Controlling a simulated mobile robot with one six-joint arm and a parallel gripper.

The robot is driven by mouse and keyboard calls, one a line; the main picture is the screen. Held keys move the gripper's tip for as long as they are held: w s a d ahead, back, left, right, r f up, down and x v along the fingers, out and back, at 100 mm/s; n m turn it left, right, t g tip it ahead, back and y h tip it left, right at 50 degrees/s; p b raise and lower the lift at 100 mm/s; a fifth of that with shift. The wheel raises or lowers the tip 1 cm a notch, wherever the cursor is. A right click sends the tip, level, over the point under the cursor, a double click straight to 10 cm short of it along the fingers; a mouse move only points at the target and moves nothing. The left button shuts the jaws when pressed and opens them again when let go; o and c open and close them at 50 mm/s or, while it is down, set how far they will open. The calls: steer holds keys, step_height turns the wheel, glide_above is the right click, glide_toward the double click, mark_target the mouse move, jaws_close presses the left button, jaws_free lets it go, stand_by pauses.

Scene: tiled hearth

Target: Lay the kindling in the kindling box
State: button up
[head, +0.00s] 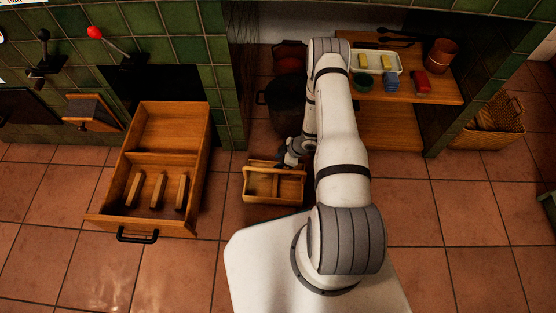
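Three short wooden sticks, which look like the kindling (157,190), lie side by side in the front compartment of an open wooden drawer (197,150) at the left. A small wooden carrier with a handle bar, which may be the kindling box (273,198), stands on the floor tiles right of the drawer. I cannot make out any sticks inside it. My gripper (285,162) is at the carrier's far edge, dark and small in the picture. Its fingers are too unclear to tell whether they are open, or whether they touch the carrier.
A dark pot (285,103) stands behind the carrier. A wooden shelf (438,96) at the back right bears a tray (397,62), a brown pot (441,55) and small coloured blocks. A wicker basket (490,134) stands at the far right. Floor is clear in front of the drawer.

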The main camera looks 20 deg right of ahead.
steer(key=p+v, duration=0.5)
steer(key=v, duration=0.7)
steer(key=w+d+r+m+t+h, duration=0.1)
steer(key=w+d+r+h, duration=0.1)
steer(key=w+r, duration=0.35)
steer(key=w+d+r+m+t+h, duration=0.1)
steer(key=w+d+r+h, duration=0.1)
steer(key=r, duration=0.6)
step_height(320, 180, up, 17)
steer(key=s+d+m+h, duration=0.1)
steer(key=d+m+h, duration=0.1)
steer(key=m+h, duration=0.2)
steer(key=s+a+r+m+g+h, duration=0.15)
steer(key=s+a+r+m, duration=0.35)
steer(key=s+r, duration=0.6)
steer(key=s+a+r+m+g+y, duration=0.1)
steer(key=s+a+r, duration=0.2)
steer(key=s, duration=0.3)
steer(key=s+a+r+m+y, duration=0.1)
steer(key=s+a+r+y, duration=0.1)
steer(key=s+a+r, duration=0.2)
steer(key=s+a, duration=0.2)
steer(key=s, duration=0.1)
steer(key=shift+s+r+m+g, duration=0.25)
steer(key=shift+r+m+g, duration=0.05)
steer(key=shift+m+g, duration=0.1)
